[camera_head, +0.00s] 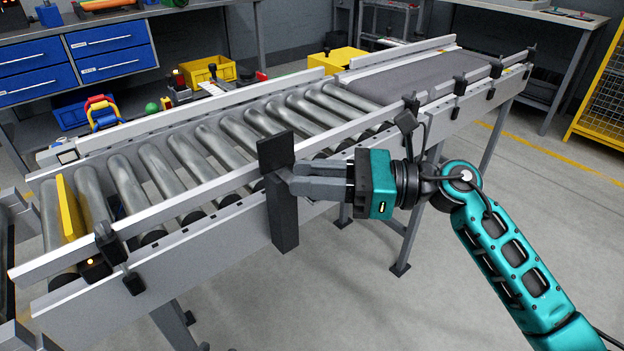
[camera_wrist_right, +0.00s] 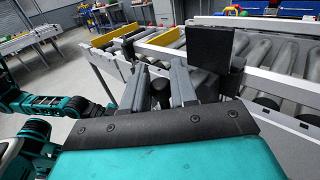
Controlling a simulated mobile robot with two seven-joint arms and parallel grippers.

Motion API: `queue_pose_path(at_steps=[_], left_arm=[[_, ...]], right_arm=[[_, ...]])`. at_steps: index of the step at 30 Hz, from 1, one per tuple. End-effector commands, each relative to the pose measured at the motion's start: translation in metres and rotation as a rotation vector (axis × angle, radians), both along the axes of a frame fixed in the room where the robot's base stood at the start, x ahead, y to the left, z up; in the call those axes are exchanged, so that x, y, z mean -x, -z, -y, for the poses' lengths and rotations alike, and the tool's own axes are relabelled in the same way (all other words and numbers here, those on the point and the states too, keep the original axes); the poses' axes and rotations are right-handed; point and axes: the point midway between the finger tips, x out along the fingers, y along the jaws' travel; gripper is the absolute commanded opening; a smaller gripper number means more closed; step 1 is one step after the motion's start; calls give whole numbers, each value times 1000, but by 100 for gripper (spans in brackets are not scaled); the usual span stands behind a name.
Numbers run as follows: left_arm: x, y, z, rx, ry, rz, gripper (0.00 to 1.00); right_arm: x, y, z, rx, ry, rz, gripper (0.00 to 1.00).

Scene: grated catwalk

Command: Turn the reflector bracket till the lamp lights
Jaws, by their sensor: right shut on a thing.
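A black upright bracket (camera_head: 284,220), which I take for the reflector bracket, stands at the near rail of the roller conveyor. Its flat upper plate (camera_head: 275,152) rises above the rail and also shows in the right wrist view (camera_wrist_right: 216,62). My right gripper (camera_head: 296,180) is shut on it from the right, with grey fingers across its middle. Its reflecting face is not visible. A small amber light (camera_head: 94,262) glows on a black box at the near left end of the conveyor; I cannot tell whether it is the task's lamp.
The roller conveyor (camera_head: 170,217) fills the middle, with a belt section (camera_head: 415,82) at the far right. A yellow plate (camera_head: 70,209) stands across the rollers at left. A black device with a cable (camera_head: 407,121) sits near my right wrist. Open floor lies in front.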

Motion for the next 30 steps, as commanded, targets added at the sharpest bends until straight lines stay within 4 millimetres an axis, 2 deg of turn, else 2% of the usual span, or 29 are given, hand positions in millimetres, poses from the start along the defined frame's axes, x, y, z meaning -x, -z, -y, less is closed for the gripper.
queue_pose_path(at_steps=[1, 6, 14, 17, 20, 30], left_arm=[[0, 0, 0, 1, -1, 1, 43], [0, 0, 1, 5, -3, 1, 43], [-1, 0, 1, 5, -4, 2, 43], [-1, 0, 1, 5, -4, 2, 43], [-2, 0, 1, 5, -4, 3, 43], [-2, 3, 1, 3, -2, 0, 43]], right_arm=[[0, 1, 0, 3, 1, -1, 29], [0, 1, 0, 2, 2, 0, 46], [0, 0, 1, 1, 2, 0, 46], [0, 1, 9, 3, 5, 0, 46], [3, 2, 23, 5, 6, -1, 46], [15, 2, 96, 5, 5, -2, 46]])
